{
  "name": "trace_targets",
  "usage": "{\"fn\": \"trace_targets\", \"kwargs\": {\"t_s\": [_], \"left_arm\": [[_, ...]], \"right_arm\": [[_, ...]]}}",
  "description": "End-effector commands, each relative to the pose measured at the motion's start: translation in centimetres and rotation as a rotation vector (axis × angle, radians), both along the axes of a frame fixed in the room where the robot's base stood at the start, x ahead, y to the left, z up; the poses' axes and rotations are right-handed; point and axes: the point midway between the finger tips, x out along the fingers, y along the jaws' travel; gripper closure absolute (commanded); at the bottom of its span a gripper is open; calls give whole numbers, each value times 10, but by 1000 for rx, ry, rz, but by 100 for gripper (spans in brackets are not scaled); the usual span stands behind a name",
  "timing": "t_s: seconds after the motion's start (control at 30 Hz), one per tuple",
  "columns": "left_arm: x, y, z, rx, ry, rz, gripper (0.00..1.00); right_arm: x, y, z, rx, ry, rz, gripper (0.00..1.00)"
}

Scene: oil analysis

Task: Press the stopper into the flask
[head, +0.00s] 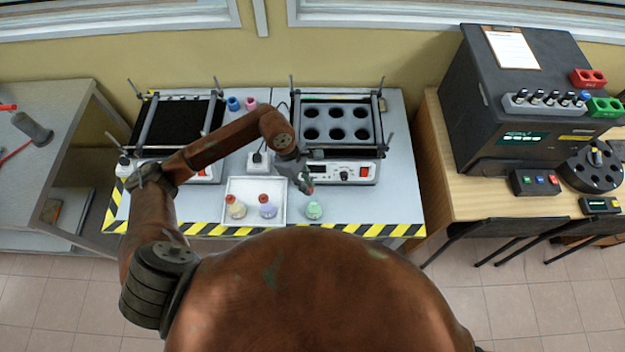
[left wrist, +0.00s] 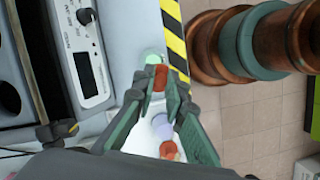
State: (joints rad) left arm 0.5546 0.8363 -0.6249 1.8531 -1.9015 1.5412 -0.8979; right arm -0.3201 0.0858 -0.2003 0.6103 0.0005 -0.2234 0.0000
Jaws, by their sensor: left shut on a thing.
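My left gripper (head: 308,188) is shut on a red stopper, which shows between its fingertips in the left wrist view (left wrist: 159,80). A small flask (head: 314,210) with pale green contents stands on the grey table, just in front of the gripper in the head view. The flask also shows just beyond the fingertips in the left wrist view (left wrist: 153,56). The stopper looks close to the flask's mouth, but I cannot tell whether they touch. My right gripper is not in view.
A white tray (head: 277,188) beside the flask holds an amber flask (head: 235,207) and a purple flask (head: 267,207), both red-topped. A shaker with a holed block (head: 336,124) stands behind. A second shaker (head: 180,122) is at left. Table room right of the flask is clear.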

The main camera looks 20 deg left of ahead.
Motion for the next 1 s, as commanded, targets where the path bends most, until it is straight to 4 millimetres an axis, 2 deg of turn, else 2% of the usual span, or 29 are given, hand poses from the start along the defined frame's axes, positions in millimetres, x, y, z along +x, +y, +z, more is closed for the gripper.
{"fn": "trace_targets", "kwargs": {"t_s": [0.03,0.2,0.4,0.77,1.0], "left_arm": [[-2,-6,5,-5,2,104,98],[2,-15,5,-2,0,430,98],[4,-18,4,1,2,641,98],[5,-18,-8,3,3,686,98],[5,-19,-29,2,4,686,98]], "right_arm": [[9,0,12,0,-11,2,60],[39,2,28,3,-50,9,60],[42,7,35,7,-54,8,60],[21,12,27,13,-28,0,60],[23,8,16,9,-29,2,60]]}}
